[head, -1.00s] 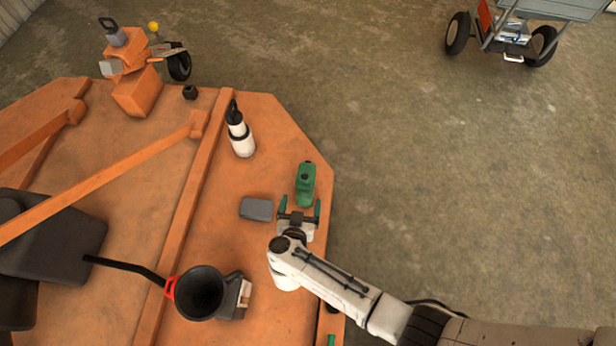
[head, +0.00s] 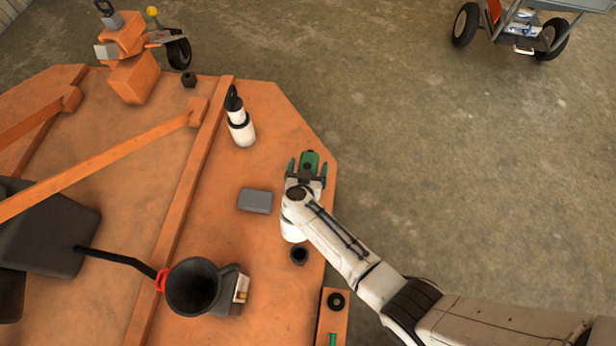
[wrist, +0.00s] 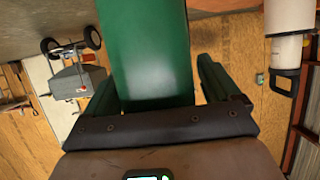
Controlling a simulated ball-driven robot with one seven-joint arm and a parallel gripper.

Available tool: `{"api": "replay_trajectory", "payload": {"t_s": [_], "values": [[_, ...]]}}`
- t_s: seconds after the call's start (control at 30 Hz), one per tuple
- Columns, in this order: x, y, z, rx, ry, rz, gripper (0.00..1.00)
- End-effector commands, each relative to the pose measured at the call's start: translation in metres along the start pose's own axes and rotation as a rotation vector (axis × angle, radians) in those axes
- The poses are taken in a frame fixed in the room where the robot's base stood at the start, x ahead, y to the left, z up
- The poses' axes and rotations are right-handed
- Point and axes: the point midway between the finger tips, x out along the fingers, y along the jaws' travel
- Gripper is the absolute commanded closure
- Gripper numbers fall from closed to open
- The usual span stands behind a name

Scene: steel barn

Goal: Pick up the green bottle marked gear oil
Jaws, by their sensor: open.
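The green bottle (head: 310,157) stands near the right edge of the orange deck, partly hidden behind my gripper in the head view. My gripper (head: 307,168) is open, with one green-tipped finger on each side of the bottle. In the wrist view the green bottle (wrist: 148,50) fills the middle between the two fingers, with a visible gap on the right side. I cannot tell whether the left finger touches it. No marking on the bottle is readable.
A white and black bottle (head: 240,122) stands to the upper left, and a grey block (head: 255,201) lies left of my gripper. A black funnel (head: 193,287) is at lower left. An orange rail (head: 185,205) crosses the orange deck (head: 275,125). A cart (head: 520,28) stands on the floor.

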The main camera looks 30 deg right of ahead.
Motion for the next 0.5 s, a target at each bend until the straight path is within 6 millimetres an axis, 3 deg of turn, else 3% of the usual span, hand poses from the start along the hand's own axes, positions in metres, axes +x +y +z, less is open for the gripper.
{"api": "replay_trajectory", "payload": {"t_s": [0.13, 0.5], "values": [[-0.0004, 0.0000, -0.0007, 0.000, 0.000, 0.000, 0.11], [-0.0006, 0.0000, -0.0005, 0.001, 0.000, 0.000, 0.46]]}}
